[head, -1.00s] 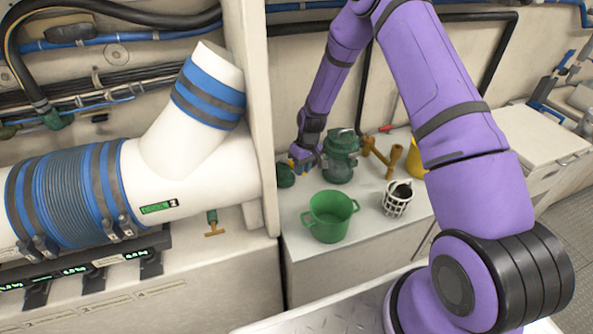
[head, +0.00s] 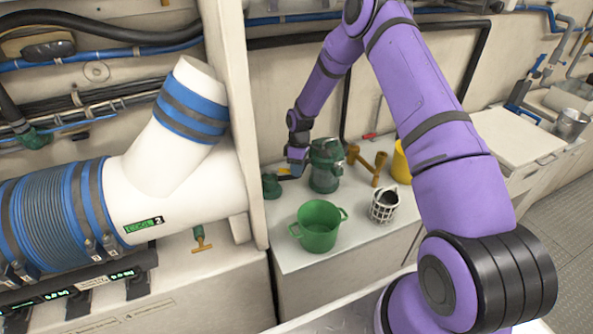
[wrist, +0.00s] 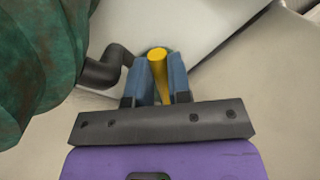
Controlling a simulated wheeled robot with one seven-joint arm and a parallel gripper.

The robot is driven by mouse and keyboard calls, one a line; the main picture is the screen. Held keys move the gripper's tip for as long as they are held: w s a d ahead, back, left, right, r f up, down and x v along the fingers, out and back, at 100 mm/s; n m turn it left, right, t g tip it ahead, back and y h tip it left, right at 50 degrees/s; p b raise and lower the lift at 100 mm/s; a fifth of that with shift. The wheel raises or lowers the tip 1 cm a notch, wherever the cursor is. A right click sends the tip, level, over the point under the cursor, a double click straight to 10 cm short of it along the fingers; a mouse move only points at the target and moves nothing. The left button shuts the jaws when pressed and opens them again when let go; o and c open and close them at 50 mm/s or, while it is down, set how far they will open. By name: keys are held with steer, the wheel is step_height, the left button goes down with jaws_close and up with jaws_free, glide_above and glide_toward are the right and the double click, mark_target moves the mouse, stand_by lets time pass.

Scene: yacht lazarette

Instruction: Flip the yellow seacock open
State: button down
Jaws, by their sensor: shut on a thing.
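The yellow seacock handle (wrist: 158,62) stands between the two blue fingers of my gripper (wrist: 160,78) in the wrist view. My gripper is shut on it. In the head view, the handle (head: 284,172) is a small yellow strip beside my gripper (head: 292,170), partly hidden by it. A dark green rounded part (head: 270,187) sits just below and left of it. The seacock's body is mostly hidden, and I cannot tell the handle's exact angle.
A green strainer (head: 326,168) stands close to the right of my gripper. A green pot (head: 318,228), a white basket (head: 384,206) and a brass fitting (head: 379,166) share the counter. A large white pipe (head: 180,180) and a wall panel (head: 237,120) stand left.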

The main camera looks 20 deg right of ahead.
stand_by(0.4)
steer(key=c, duration=1.1)
jaws_free()
steer(key=shift+o, duration=0.2)
